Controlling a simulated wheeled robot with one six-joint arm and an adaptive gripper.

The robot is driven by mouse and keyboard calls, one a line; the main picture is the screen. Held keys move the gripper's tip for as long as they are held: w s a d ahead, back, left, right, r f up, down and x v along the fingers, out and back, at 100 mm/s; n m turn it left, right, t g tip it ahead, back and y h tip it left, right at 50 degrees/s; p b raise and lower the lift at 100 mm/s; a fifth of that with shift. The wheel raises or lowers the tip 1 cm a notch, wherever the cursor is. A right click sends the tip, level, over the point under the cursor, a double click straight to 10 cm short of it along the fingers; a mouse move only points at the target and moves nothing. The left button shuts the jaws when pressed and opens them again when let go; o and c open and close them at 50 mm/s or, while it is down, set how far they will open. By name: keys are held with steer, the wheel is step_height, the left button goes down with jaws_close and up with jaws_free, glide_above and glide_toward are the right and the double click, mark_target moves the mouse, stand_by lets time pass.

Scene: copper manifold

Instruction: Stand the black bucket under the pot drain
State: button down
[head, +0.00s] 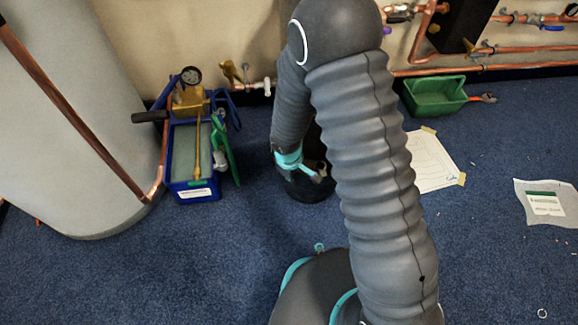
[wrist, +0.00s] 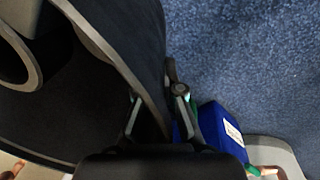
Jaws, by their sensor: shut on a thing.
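The black bucket (head: 307,188) stands behind my arm in the head view, and the arm hides much of it. Its dark inside (wrist: 70,110) and pale-edged rim fill the left of the wrist view. My gripper (wrist: 163,105) is shut on the bucket's wall at the rim, one finger on each side. In the head view my gripper (head: 316,172) shows only in part at the bucket's top. A brass valve (head: 232,75) with a white end sits low at the wall, left of the bucket. I cannot tell whether it is the pot drain.
A blue pump box (head: 194,165) with a gauge stands left of the bucket, beside a big grey cylinder (head: 85,150). A green tray (head: 435,97), a paper sheet (head: 432,160) and a clear bag (head: 548,203) lie to the right. Carpet at lower right is mostly free.

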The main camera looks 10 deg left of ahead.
steer(key=w+a+f, duration=0.1)
steer(key=w+f, duration=0.2)
steer(key=w, duration=0.2)
steer(key=shift+a+f+b, duration=0.2)
steer(key=shift+b, duration=0.1)
steer(key=shift+f, duration=0.15)
steer(key=c, duration=1.3)
jaws_free()
steer(key=r, duration=0.4)
steer(key=s+r+p, duration=0.1)
steer(key=r, duration=0.3)
steer(key=r+p, duration=0.1)
steer(key=r, duration=0.3)
steer(key=shift+s+a, duration=0.25)
steer(key=shift+a, duration=0.1)
steer(key=shift+r, duration=0.15)
